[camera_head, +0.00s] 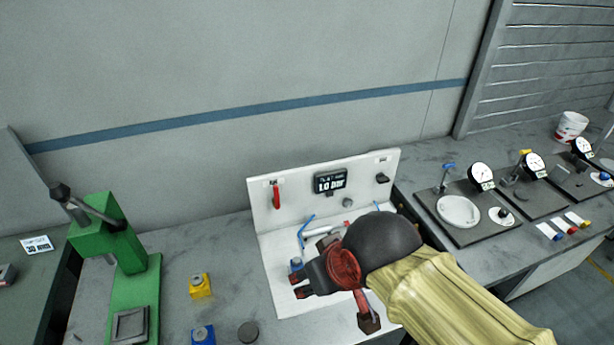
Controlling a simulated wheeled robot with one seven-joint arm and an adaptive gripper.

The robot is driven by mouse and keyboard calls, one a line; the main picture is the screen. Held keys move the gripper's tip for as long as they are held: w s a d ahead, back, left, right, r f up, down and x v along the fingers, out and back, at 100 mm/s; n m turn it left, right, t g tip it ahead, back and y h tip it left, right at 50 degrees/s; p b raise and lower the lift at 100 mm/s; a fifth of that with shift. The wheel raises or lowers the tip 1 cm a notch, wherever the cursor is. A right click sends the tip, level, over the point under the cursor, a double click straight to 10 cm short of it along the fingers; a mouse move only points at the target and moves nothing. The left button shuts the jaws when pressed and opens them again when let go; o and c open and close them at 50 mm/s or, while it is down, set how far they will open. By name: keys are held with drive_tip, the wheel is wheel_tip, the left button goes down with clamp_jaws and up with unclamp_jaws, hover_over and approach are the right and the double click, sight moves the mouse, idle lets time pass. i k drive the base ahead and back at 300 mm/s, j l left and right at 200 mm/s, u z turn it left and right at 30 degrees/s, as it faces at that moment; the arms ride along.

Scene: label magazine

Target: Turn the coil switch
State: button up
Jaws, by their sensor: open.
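A white panel unit (260,215) stands on the bench, with an upright back and a flat base. I cannot tell for certain which of these is the coil switch. My gripper (335,308) is open over the unit's base, in front of and below the back panel, its dark red fingers spread. It seems to touch none of the panel controls. My wrist and arm hide much of the base's right side.
A blue tube (304,230) rises from the base beside my gripper. A green press (130,265) stands at left, with yellow (200,286) and blue (203,335) blocks between. Dial gauges (481,175) on dark plates fill the right bench. Space above the panel is clear.

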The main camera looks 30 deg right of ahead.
sight(381, 179)
drive_tip(key=z, duration=0.8)
